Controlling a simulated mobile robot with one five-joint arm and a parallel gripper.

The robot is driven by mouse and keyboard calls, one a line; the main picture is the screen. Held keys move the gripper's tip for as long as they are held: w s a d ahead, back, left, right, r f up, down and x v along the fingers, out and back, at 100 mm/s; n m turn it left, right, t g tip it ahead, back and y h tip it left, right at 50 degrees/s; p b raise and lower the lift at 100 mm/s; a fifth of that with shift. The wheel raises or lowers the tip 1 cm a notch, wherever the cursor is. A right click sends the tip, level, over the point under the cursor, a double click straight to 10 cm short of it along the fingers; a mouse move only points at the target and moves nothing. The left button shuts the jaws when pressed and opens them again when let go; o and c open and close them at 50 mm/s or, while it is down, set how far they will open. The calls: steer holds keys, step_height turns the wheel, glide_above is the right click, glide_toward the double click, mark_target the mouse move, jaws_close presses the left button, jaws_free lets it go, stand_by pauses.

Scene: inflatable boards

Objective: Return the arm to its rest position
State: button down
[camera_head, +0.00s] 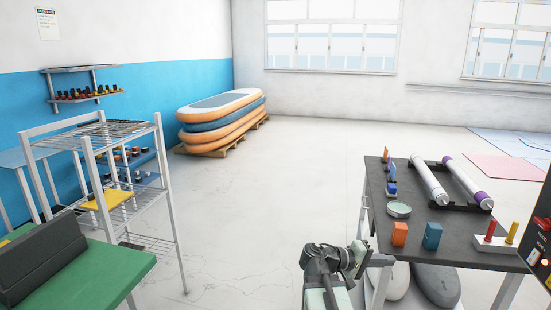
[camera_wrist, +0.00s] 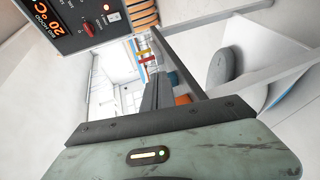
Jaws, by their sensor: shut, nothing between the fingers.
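My arm shows at the bottom centre right of the head view, folded low beside the left edge of the dark-topped table (camera_head: 440,243). My gripper (camera_head: 357,258) is at the arm's upper right end, close to the table's near left corner, and looks empty. In the wrist view my gripper (camera_wrist: 157,90) is shut with nothing in it, pointing toward the table's side. I cannot tell whether any part of the arm touches the table.
The table bears two rollers (camera_head: 429,180), an orange block (camera_head: 400,234) and a blue block (camera_head: 432,236). A control box (camera_wrist: 75,22) reading 20 °C stands at the right. A wire shelf rack (camera_head: 130,205) and green bench (camera_head: 85,280) are left. Stacked boards (camera_head: 220,122) lie behind; the middle floor is clear.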

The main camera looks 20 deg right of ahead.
steer(key=w+a+f+n+t+y, duration=0.1)
steer(key=w+a+f+t+y, duration=0.15)
steer(key=a+f, duration=0.5)
steer(key=w+a+f+n+t+y, duration=0.1)
steer(key=w+a+f+y, duration=0.3)
steer(key=a, duration=0.7)
steer(key=a+f+y, duration=0.4)
steer(key=a, duration=0.6)
steer(key=a+f+y, duration=0.3)
steer(key=a+y, duration=0.1)
steer(key=a, duration=0.5)
step_height(320, 180, up, 13)
steer(key=s+p, duration=0.1)
steer(key=p, duration=1.2)
steer(key=shift+a+g+y, duration=0.35)
steer(key=shift+a+g, duration=0.05)
steer(key=shift+g, duration=0.05)
steer(key=shift+r, duration=0.1)
steer(key=shift+d, duration=0.15)
